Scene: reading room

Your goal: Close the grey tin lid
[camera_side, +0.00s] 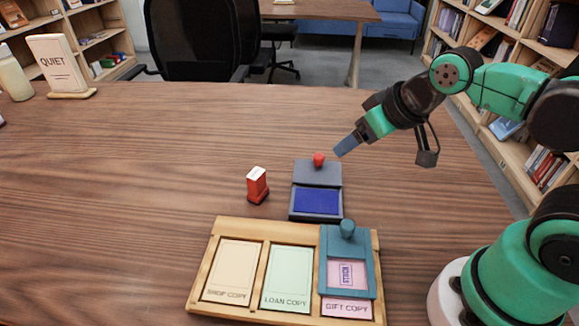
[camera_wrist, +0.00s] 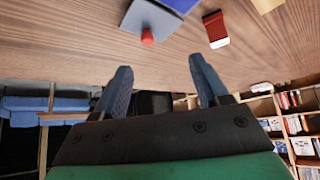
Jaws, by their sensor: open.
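The grey tin (camera_side: 292,205) lies on the wooden table with its blue pad (camera_side: 316,202) bare. Its grey lid (camera_side: 318,174) is at the far end of the pad, leaving the pad uncovered. A red knob (camera_side: 319,159) sits at the lid's far edge. In the wrist view the lid (camera_wrist: 148,18) and red knob (camera_wrist: 147,37) show at the top, beyond the fingertips. My gripper (camera_side: 343,148) is open and empty, above and right of the knob, apart from it. Both of its fingers show spread in the wrist view (camera_wrist: 161,78).
A red stamp (camera_side: 257,186) stands left of the tin. In front is a wooden tray (camera_side: 228,226) with several cards and a teal frame (camera_side: 328,243) with a knob. The table's middle left is clear.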

